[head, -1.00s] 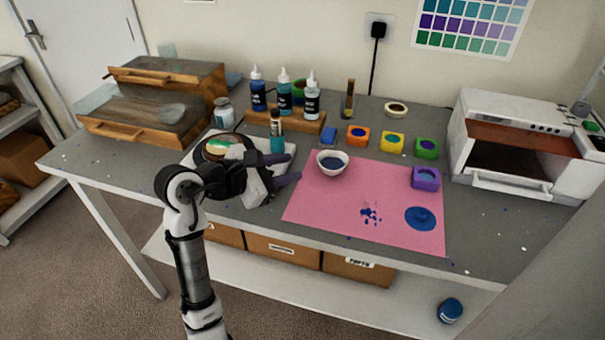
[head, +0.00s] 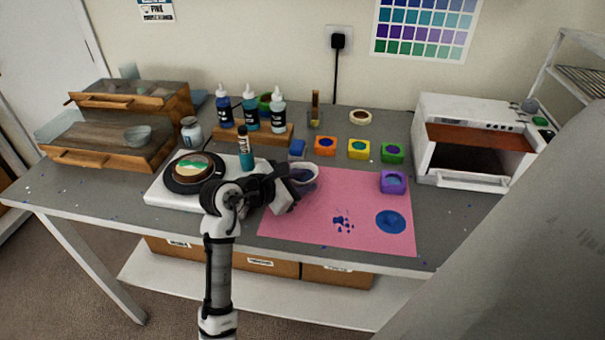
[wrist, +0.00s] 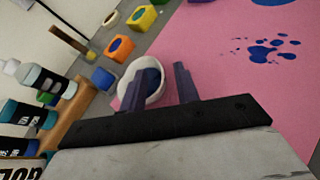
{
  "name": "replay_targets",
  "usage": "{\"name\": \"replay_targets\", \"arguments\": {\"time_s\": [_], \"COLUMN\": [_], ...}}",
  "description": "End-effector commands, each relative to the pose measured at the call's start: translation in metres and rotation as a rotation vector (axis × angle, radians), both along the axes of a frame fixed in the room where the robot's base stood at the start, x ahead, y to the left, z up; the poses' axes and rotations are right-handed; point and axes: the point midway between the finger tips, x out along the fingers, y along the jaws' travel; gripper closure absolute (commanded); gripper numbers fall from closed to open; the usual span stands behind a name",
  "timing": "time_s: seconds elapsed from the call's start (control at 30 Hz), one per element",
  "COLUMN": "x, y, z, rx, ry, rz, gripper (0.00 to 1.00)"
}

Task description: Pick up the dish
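The dish, a small white bowl (head: 306,171) with dark blue inside, sits on the left back part of the pink mat (head: 340,190). My gripper (head: 300,186) is at its near left side and hides part of it in the head view. In the wrist view the dish (wrist: 152,76) shows just beyond the fingertips of my gripper (wrist: 160,84). The two purple-grey fingers are apart with nothing held between them. The left finger overlaps the dish in the picture and the right finger is past its right side; contact cannot be told.
Small coloured molds (head: 358,149) stand behind and right of the dish. Dropper bottles (head: 250,110) stand on a wooden rack at the back. A teal bottle (head: 246,155) is close behind my arm. Blue spills (head: 391,222) mark the mat's right part.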

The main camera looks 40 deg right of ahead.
Motion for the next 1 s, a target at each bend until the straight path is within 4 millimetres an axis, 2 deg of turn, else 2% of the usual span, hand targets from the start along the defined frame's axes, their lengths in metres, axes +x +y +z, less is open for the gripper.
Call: {"name": "replay_targets", "arguments": {"time_s": [0.13,0.37,0.63,1.0], "x": [0.0000,0.0002,0.0001,0.0002], "y": [-0.0133,-0.0147,-0.0145,-0.0145], "z": [-0.0050,-0.0062,-0.0061,-0.0048], "rx": [0.001,0.000,0.001,0.000], "ry": [-0.001,-0.002,-0.001,-0.001], "rz": [0.000,0.000,0.000,0.000], "gripper": [0.69,0.69,1.00,1.00]}}
